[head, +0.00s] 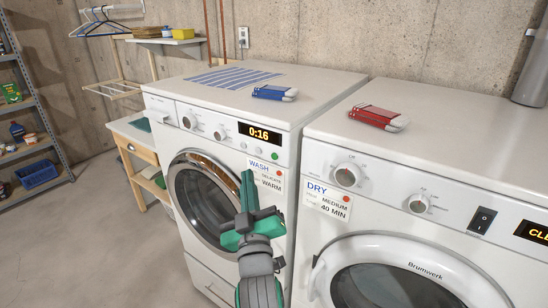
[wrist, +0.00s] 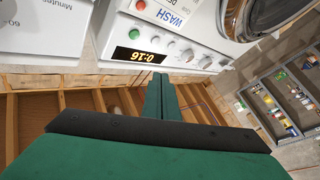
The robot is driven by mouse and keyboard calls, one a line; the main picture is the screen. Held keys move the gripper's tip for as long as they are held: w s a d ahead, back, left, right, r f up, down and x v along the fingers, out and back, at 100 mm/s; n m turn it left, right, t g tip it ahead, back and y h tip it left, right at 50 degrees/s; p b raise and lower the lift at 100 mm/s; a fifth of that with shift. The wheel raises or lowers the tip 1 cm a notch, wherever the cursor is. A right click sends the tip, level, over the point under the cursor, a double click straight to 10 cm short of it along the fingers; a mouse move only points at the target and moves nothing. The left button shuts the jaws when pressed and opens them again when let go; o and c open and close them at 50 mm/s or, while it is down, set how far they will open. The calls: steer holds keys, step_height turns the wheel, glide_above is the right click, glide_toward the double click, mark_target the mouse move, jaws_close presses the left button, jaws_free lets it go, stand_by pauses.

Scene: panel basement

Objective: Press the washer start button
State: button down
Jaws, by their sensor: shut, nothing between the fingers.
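The washer (head: 190,90) is the white machine on the left, with a WASH label and a lit display reading 0:16 (head: 260,134). A small green button (head: 275,156) sits below the display's right end, beside small grey buttons. In the wrist view the panel appears upside down, and the green button (wrist: 134,33) is next to the display (wrist: 134,54). My gripper (head: 247,174) has green fingers, shut and empty. In the head view it is in front of the washer, below and left of the green button. Its fingertips (wrist: 160,78) seem apart from the panel; exact depth is unclear.
The dryer (head: 330,185) stands directly to the right, with knobs and a black switch (head: 482,219). A metal shelf (head: 30,120) stands far left. Open floor (head: 80,240) lies left.

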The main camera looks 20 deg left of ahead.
glide_toward(274, 157)
steer(key=shift+w+a+r, duration=0.4)
steer(key=shift+w+a, duration=0.25)
steer(key=shift+a, duration=0.05)
steer(key=shift+w+a+r, duration=0.4)
steer(key=shift+w+a, duration=0.3)
steer(key=shift+w+a+r, duration=0.4)
steer(key=shift+w+a, duration=0.25)
steer(key=shift+a, duration=0.05)
steer(key=shift+w, duration=0.15)
stand_by(0.3)
steer(key=shift+w+d, duration=0.1)
steer(key=shift+w, duration=0.15)
